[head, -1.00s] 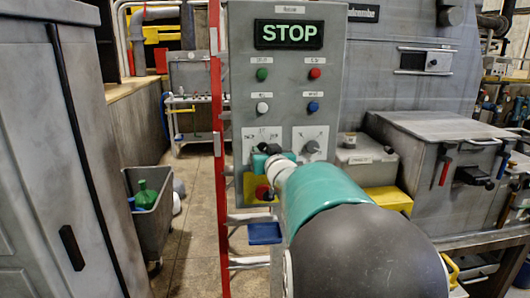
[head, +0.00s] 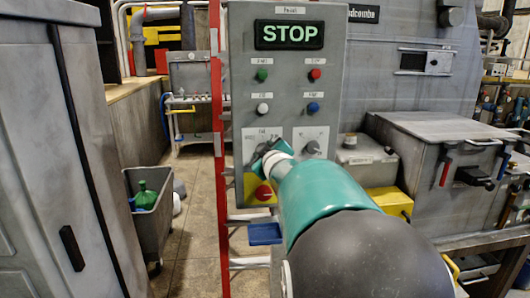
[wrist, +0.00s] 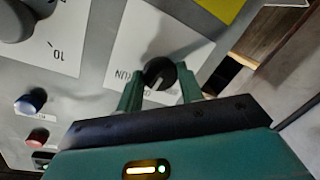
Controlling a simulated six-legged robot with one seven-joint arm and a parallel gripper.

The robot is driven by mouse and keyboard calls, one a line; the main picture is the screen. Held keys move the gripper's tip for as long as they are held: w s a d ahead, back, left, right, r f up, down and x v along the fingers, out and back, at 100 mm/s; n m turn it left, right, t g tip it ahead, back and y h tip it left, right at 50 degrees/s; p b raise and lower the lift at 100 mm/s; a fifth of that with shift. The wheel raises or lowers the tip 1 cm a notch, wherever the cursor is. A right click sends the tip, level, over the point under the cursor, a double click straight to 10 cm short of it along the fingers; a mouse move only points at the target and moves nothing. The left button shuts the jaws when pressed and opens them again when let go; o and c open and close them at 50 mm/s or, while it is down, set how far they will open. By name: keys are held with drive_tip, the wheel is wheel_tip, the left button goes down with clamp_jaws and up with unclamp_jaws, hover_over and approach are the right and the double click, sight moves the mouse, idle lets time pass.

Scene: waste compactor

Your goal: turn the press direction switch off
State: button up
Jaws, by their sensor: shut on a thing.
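The black rotary switch knob (wrist: 159,73) sits on a white label plate (wrist: 150,30) in the wrist view, its white pointer mark tilted. My gripper (wrist: 160,82) has one green finger on each side of the knob and is shut on it. In the head view my gripper (head: 258,158) is at the left dial plate (head: 262,134) on the grey control panel (head: 240,90), tilted; it covers much of the knob. The printed label on the plate is too small to read fully.
A green STOP display (head: 289,34) is lit at the panel top. Green (head: 262,75), red (head: 314,74), white (head: 263,109) and blue (head: 313,108) buttons sit below it. A second knob (head: 313,147) is to the right. A red button (head: 264,191) on yellow is just beneath my gripper.

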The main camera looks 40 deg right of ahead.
drive_tip(key=shift+n, duration=0.5)
drive_tip(key=o, duration=1)
drive_tip(key=shift+s+a, duration=0.1)
drive_tip(key=v, duration=1.3)
drive_tip(key=shift+s+a, duration=0.2)
drive_tip(key=shift+a, duration=0.05)
drive_tip(key=shift+r, duration=0.1)
